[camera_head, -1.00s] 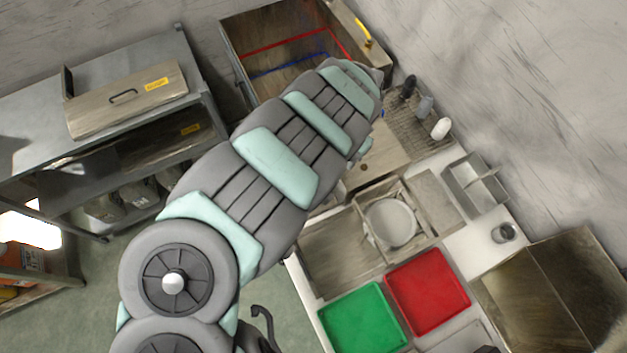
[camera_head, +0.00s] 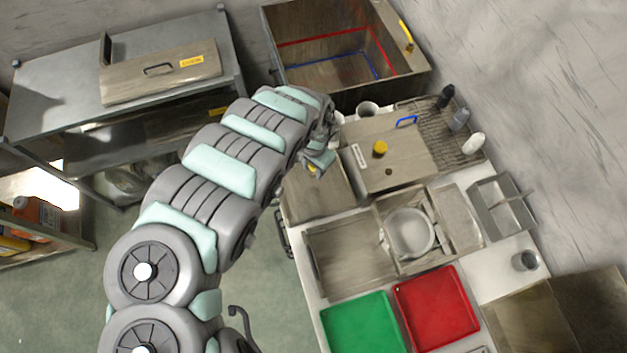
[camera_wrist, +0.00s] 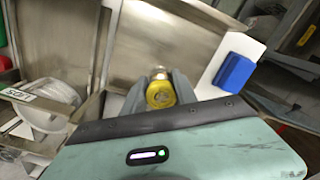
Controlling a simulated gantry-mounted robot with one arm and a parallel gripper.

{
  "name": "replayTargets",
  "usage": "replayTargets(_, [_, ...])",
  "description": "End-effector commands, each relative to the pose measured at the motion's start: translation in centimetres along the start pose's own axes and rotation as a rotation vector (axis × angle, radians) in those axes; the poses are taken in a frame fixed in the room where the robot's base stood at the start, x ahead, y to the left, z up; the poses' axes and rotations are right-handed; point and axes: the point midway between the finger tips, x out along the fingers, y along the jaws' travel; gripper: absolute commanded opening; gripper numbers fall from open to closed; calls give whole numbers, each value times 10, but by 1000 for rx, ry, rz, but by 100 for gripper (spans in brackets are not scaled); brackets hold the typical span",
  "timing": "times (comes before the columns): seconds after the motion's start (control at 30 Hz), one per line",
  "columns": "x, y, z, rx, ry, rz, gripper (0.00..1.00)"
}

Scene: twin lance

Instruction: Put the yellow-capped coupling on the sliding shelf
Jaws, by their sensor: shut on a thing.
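My gripper (camera_head: 320,160) is at the left edge of the steel counter in the head view, with a small yellow part (camera_head: 312,169) showing at its tip. In the wrist view, my gripper (camera_wrist: 165,92) has its grey fingers closed on the yellow-capped coupling (camera_wrist: 161,94), whose yellow face points at the camera. A flat steel surface (camera_head: 318,192) lies below and beside the gripper in the head view; I cannot tell surely whether it is the sliding shelf. A steel plate with a rim (camera_wrist: 165,40) lies beyond the coupling in the wrist view.
A steel panel (camera_head: 365,180) right of the gripper carries a yellow knob-like piece (camera_head: 380,147) and a blue handle (camera_head: 407,121). A deep steel basin (camera_head: 335,75) stands behind. A white round pot (camera_head: 409,232), green tray (camera_head: 362,325) and red tray (camera_head: 437,307) are nearer.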

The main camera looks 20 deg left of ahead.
Motion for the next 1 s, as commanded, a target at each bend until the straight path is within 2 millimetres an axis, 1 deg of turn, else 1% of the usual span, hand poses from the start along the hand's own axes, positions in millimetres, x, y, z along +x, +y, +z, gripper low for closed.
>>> replayTargets(0.03, [14, 3, -1, -2, 0, 6, 0])
replayTargets(0.1, [28, 3, 0, -1, -2, 5, 0])
replayTargets(0.37, [46, 1, -1, 0, 2, 2, 0])
replayTargets(0.6, [73, 2, -1, 0, 1, 3, 0])
replayTargets(0.7, [78, 0, 0, -1, 0, 1, 0])
replayTargets(1.0, [78, 0, -1, 0, 1, -1, 0])
